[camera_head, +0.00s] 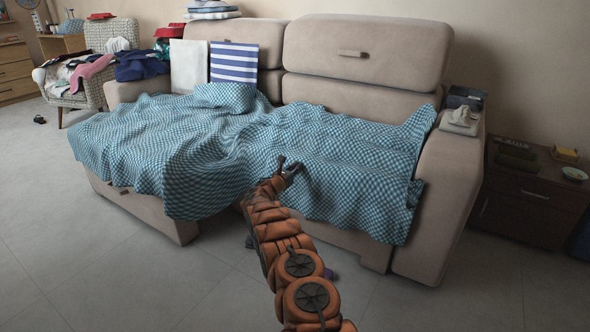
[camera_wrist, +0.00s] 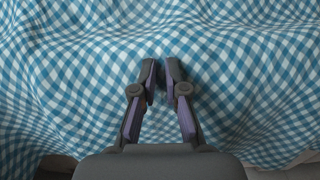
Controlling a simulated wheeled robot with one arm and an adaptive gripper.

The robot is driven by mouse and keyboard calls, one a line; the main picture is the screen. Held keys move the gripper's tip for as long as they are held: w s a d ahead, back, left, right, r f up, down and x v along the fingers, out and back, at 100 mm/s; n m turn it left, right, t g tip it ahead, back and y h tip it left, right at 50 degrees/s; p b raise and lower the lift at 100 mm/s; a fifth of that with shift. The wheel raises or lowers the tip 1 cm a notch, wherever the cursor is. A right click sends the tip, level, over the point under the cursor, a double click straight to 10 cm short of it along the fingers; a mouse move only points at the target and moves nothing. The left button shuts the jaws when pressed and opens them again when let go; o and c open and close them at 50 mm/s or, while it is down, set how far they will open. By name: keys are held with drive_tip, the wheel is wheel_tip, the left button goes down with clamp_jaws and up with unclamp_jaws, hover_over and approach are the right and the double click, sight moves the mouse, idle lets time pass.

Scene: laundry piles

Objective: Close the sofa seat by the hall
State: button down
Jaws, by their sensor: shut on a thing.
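A beige two-part sofa (camera_head: 335,92) stands against the wall. A blue-and-white checked cloth (camera_head: 235,140) drapes over both seats and hides most of them; it fills the wrist view (camera_wrist: 75,80). The left seat (camera_head: 140,205) sticks out farther forward than the right one, and its front face shows below the cloth. I cannot tell which seat is by the hall. My gripper (camera_head: 288,170) is at the cloth near the middle of the sofa. In the wrist view its fingers (camera_wrist: 162,75) are nearly together, shut on the checked cloth.
A dark nightstand (camera_head: 527,195) with small items stands right of the sofa. An armchair (camera_head: 75,95) piled with clothes stands at the left. The grey tiled floor (camera_head: 100,280) in front is mostly clear.

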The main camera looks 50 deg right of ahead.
drive_tip(key=shift+s+d+r, duration=0.25)
drive_tip(key=shift+s+d, duration=0.25)
drive_tip(key=shift+d, duration=0.05)
drive_tip(key=w+p+v, duration=0.1)
drive_tip(key=p+v, duration=0.2)
drive_tip(key=v, duration=1.2)
drive_tip(key=shift+f, duration=0.2)
